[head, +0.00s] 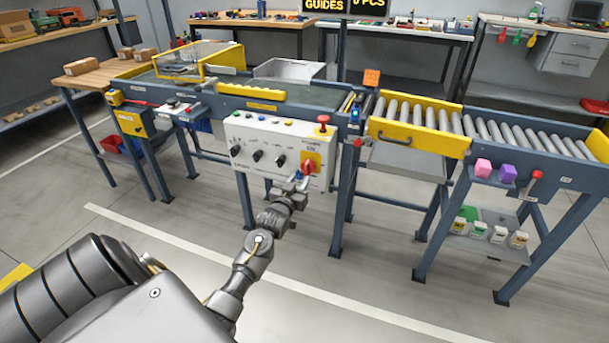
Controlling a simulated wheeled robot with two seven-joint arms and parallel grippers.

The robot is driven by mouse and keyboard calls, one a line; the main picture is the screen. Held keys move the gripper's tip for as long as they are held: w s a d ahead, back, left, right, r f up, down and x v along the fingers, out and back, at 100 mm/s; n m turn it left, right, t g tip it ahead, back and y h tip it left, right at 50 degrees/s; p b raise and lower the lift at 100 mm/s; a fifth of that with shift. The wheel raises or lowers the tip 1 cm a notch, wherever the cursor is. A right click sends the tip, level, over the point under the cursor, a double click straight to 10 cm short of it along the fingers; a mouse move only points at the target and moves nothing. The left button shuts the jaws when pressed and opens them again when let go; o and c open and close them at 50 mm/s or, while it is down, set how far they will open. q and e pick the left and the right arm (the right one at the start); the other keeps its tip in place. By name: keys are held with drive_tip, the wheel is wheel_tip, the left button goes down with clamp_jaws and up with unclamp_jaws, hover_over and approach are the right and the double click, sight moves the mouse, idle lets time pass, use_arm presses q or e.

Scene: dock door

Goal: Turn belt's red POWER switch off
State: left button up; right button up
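The belt's white control panel (262,140) faces me at the front of the conveyor. The red POWER switch (308,167) sits on a yellow plate at the panel's lower right. My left gripper (299,179) is just below and in front of the switch, its fingertips close to it. I cannot tell whether the fingers touch the switch, or whether they are open or shut. The switch's exact setting is too small to read. My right gripper is not in view.
Black knobs (257,156) line the panel left of the switch. A red mushroom button (323,120) stands above it. A roller conveyor (420,118) with a yellow guard continues right. A wooden table (100,76) with boxes is at left. The floor in front is clear.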

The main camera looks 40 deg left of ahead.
sight(306, 170)
use_arm(q)
drive_tip(key=x, duration=0.4)
drive_tip(key=shift+f, duration=0.1)
drive_tip(key=shift+w+a+b, duration=0.25)
drive_tip(key=shift+w+b, duration=0.05)
drive_tip(key=shift+w, duration=0.25)
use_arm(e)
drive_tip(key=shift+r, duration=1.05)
use_arm(q)
clamp_jaws()
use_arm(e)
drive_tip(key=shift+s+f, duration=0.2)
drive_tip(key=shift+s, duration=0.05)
